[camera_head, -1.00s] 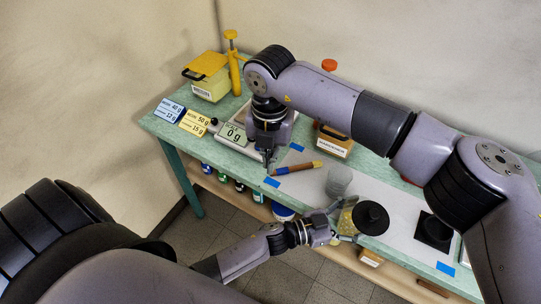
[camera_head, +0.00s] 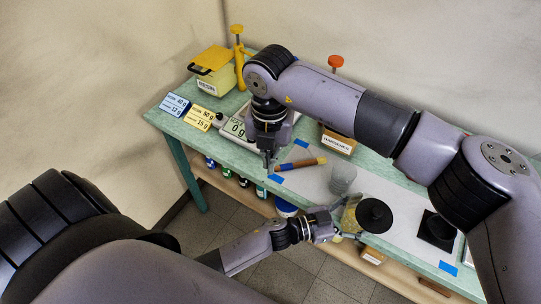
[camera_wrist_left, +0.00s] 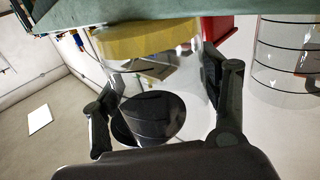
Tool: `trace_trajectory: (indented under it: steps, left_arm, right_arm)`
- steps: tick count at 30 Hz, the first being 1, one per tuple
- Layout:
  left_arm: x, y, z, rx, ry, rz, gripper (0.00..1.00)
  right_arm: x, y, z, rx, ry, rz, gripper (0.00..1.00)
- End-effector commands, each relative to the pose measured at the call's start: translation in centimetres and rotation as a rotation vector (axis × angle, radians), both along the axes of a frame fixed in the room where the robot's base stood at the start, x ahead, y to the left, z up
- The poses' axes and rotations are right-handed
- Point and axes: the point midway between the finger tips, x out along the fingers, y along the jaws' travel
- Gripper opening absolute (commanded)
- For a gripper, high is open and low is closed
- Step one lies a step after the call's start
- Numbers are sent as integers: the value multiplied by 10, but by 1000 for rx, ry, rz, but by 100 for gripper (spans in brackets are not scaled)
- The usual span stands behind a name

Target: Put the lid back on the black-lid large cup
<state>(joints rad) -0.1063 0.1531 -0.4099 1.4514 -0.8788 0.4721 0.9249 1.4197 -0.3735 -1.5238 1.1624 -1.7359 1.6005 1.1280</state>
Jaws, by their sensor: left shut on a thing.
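A clear large cup with yellow contents (camera_head: 350,217) is between the fingers of my left gripper (camera_head: 335,230) at the table's front edge. The left wrist view shows the same cup (camera_wrist_left: 150,42) with the fingers closed around its sides. A round black lid with a small centre knob (camera_head: 375,216) is at the cup's right in the head view. A dark disc (camera_wrist_left: 148,118) also shows through or against the cup in the wrist view. I cannot tell whether the lid sits on the rim. My right gripper (camera_head: 268,163) points down by the scale; its opening is unclear.
A clear cup (camera_head: 342,178) stands behind the held cup. A black square pad (camera_head: 437,231) lies to the right. A blue-and-tan tool (camera_head: 301,164) lies by my right gripper. A labelled wooden box (camera_head: 338,142) and a scale (camera_head: 238,126) stand farther back.

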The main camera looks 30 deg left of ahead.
Motion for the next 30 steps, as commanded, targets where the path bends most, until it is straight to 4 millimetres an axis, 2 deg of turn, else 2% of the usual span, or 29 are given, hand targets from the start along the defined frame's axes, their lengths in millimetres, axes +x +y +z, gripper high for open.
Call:
trace_trajectory:
  steps: [29, 30]
  left_arm:
    - [0, 0, -1, 2, 1, 1, 18]
    - [0, 0, -1, 2, 1, 1, 70]
  right_arm:
    - [-8, 1, -1, 0, 1, 35, 0]
    - [-8, 1, -1, -1, 0, 35, 0]
